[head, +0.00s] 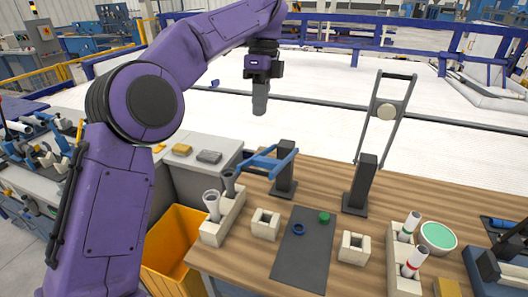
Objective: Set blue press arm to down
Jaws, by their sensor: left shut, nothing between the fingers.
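The blue press arm (270,160) is a two-bar frame on a black post (285,168) on the wooden table. It lies low and nearly level, reaching left from the post toward a grey pipe (229,183). I cannot tell whether it touches the pipe. My left gripper (260,110), with dark fingers pointing down, is shut and empty. In the picture it is above the blue arm and apart from it. My right gripper is not in view.
A second press has a grey arm (400,105) standing raised. Beige blocks (265,224), a dark mat (303,255), a pipe rack (405,270) and a green-topped bowl (437,237) stand on the table (235,262). An orange bin (175,245) is at the left.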

